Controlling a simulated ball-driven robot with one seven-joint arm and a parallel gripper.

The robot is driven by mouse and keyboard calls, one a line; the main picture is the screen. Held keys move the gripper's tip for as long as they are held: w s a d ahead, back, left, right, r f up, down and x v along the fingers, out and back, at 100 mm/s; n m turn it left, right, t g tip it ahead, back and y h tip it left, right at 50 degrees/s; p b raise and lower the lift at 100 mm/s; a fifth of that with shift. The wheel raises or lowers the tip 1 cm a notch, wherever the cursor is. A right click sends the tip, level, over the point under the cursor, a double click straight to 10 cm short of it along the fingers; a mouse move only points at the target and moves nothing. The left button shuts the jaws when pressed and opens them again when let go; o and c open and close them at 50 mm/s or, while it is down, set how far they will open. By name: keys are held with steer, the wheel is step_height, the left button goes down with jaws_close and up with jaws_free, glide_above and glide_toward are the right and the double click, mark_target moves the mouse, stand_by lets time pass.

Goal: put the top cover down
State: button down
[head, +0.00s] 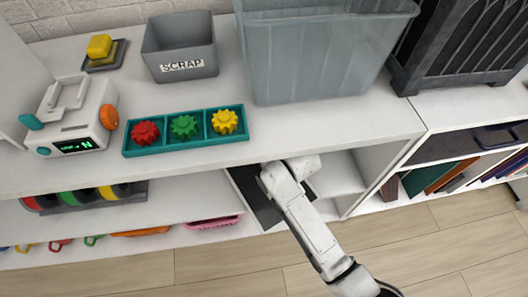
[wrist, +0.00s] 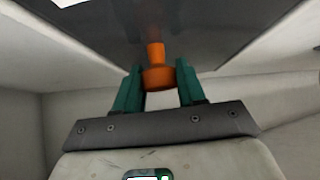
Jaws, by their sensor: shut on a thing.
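The top cover looks to be a dark grey flat plate (wrist: 215,30) with an orange knob (wrist: 157,76), filling the upper part of the wrist view. My gripper (wrist: 158,84) has its teal fingers shut on the knob, one finger on each side. In the head view a dark panel (head: 258,203), apparently the same cover, shows beside my white arm in the shelf opening below the counter. My fingers and the knob are hidden there behind the arm and counter edge. I cannot tell whether the cover touches a shelf.
The white counter (head: 330,128) overhangs the opening. On it are a teal gear tray (head: 187,148), a white machine (head: 75,115), a SCRAP bin (head: 180,47) and a large translucent bin (head: 320,50). Spools (head: 85,195) sit on the shelf left. Shelf space right of my arm looks clear.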

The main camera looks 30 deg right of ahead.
steer(key=shift+f, duration=0.35)
steer(key=c, duration=0.6)
jaws_free()
steer(key=p+v, duration=0.2)
steer(key=v, duration=0.3)
steer(key=shift+r, duration=0.15)
steer(key=s, duration=0.4)
steer(key=s+p, duration=0.1)
steer(key=s, duration=0.3)
steer(key=s+d, duration=0.1)
steer(key=s, duration=0.3)
steer(key=shift+p, duration=0.4)
